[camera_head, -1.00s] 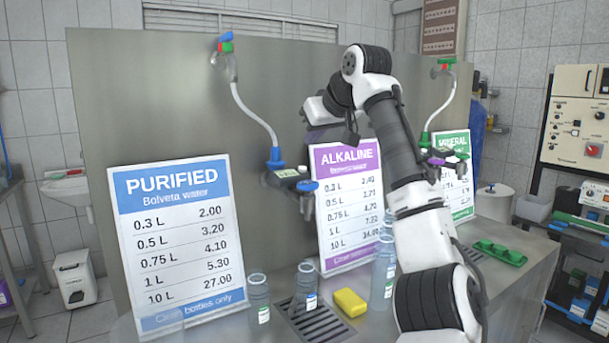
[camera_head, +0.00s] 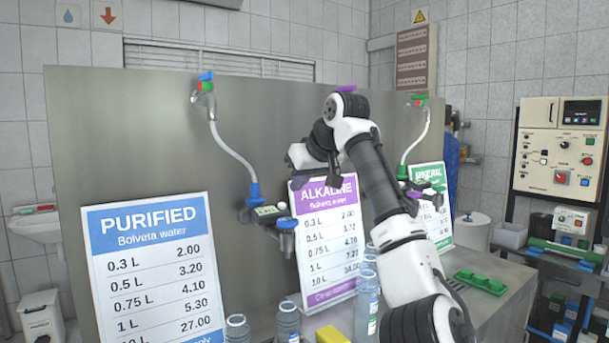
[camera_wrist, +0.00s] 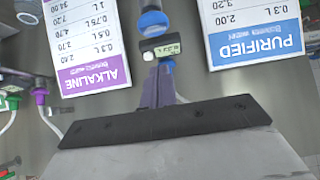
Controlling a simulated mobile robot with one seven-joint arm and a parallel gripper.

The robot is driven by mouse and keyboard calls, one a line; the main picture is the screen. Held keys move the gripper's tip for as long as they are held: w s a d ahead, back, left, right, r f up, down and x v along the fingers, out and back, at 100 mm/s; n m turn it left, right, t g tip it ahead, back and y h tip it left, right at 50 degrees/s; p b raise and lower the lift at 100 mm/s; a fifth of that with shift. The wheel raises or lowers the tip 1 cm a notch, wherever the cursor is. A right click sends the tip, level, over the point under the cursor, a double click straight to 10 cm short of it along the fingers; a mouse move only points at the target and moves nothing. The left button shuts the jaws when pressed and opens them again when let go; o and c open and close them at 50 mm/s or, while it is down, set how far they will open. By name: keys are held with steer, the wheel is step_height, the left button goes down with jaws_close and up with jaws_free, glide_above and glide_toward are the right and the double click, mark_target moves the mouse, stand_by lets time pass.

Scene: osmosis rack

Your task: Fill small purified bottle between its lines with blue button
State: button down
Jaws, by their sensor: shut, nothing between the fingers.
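The small bottle with a blue label (camera_head: 288,322) stands under the purified outlet, its lower part cut off by the frame edge. The purified dispenser (camera_head: 265,211) has a blue hose fitting and a blue nozzle (camera_head: 287,224). In the wrist view, which is upside down, its panel shows a lit display (camera_wrist: 167,49) and a pale round button (camera_wrist: 148,56). My gripper (camera_wrist: 156,80) is shut and empty, its tips close below that panel in the picture; contact cannot be told. A blue part (camera_wrist: 168,66) beside the tips is partly hidden. The bottle's water level cannot be read.
Another small bottle (camera_head: 237,329) stands to the left, a yellow block (camera_head: 332,335) to the right, and taller bottles (camera_head: 366,305) beyond. The purified sign (camera_head: 150,270) and alkaline sign (camera_head: 325,235) flank the outlet. A green tray (camera_head: 481,282) lies at the right.

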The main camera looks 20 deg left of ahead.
mark_target(290, 221)
steer(key=a+f, duration=0.1)
steer(key=f, duration=0.1)
steer(key=w+f, duration=0.1)
steer(key=f, duration=0.1)
steer(key=w+a+f, duration=0.1)
steer(key=f, duration=0.1)
steer(key=shift+w+a+f, duration=0.15)
steer(key=shift+a, duration=0.2)
steer(key=shift+f, duration=0.6)
steer(key=shift+f+p, duration=0.3)
steer(key=shift+f, duration=0.85)
stand_by(5.3)
